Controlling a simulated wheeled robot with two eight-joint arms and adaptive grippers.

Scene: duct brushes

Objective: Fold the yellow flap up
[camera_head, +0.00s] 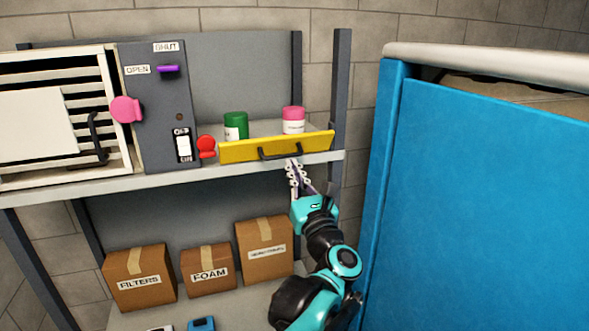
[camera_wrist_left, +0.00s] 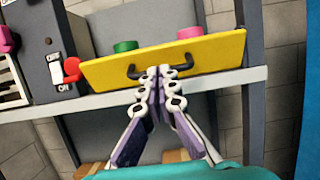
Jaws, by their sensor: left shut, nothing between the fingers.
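The yellow flap (camera_head: 238,150) is a long panel at the front edge of the upper shelf, with a dark handle (camera_head: 268,155) on its face. It stands raised and tilted, hiding the lower parts of two cans behind it. My left gripper (camera_head: 294,165) is shut and empty, just below the right end of the handle. In the left wrist view the flap (camera_wrist_left: 215,55) spans the middle, and the shut fingertips (camera_wrist_left: 160,75) overlap the handle (camera_wrist_left: 135,72). I cannot tell whether they touch it. My right gripper is not in view.
A green can (camera_head: 236,125) and a pink-lidded can (camera_head: 293,121) stand behind the flap. A grey panel with a red knob (camera_head: 206,146) is to its left. A blue panel (camera_head: 480,200) fills the right side. Cardboard boxes (camera_head: 209,270) sit on the lower shelf.

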